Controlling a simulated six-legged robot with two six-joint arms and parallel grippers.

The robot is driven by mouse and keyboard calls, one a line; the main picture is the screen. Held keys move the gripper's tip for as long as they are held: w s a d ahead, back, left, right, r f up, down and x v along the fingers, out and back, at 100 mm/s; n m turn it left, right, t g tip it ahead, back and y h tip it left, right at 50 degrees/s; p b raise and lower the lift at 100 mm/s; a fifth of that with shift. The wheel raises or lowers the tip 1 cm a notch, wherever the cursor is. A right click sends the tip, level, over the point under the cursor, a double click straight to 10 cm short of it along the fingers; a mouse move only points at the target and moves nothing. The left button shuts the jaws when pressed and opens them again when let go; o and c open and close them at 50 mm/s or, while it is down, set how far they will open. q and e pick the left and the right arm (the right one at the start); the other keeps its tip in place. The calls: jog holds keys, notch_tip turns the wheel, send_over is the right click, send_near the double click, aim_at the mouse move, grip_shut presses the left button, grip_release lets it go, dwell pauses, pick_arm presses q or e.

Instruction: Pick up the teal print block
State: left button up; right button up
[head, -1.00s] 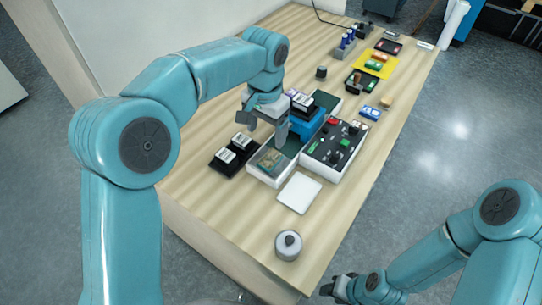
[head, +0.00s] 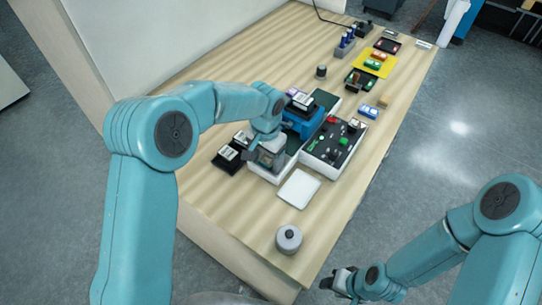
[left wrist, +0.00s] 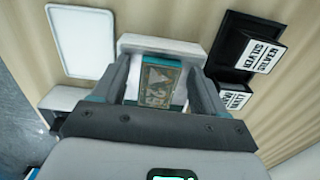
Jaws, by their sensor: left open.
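The teal print block (left wrist: 160,82) shows in the left wrist view as a flat block with a brownish patterned face and teal edges. It sits in a white tray (left wrist: 195,50). My left gripper (left wrist: 163,75) is open, with one finger on each side of the block; whether the fingers touch it I cannot tell. In the head view my left gripper (head: 267,158) is down over the white tray (head: 268,176) and hides most of the block. My right gripper (head: 338,280) is off the table's front right edge, far from the block; its jaw state is unclear.
A black tray with labelled blocks (head: 230,155) lies left of the white tray. A white plate (head: 299,188) lies in front. A control box (head: 335,150) and a blue machine (head: 305,120) stand close behind and right. A grey round knob (head: 288,238) stands near the front edge.

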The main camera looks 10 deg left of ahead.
pick_arm(q)
jog(key=shift+f, duration=0.2)
jog(key=c, duration=0.9)
jog(key=shift+d, duration=0.15)
jog(key=shift+c, duration=1.1)
jog(key=shift+w+f, duration=0.15)
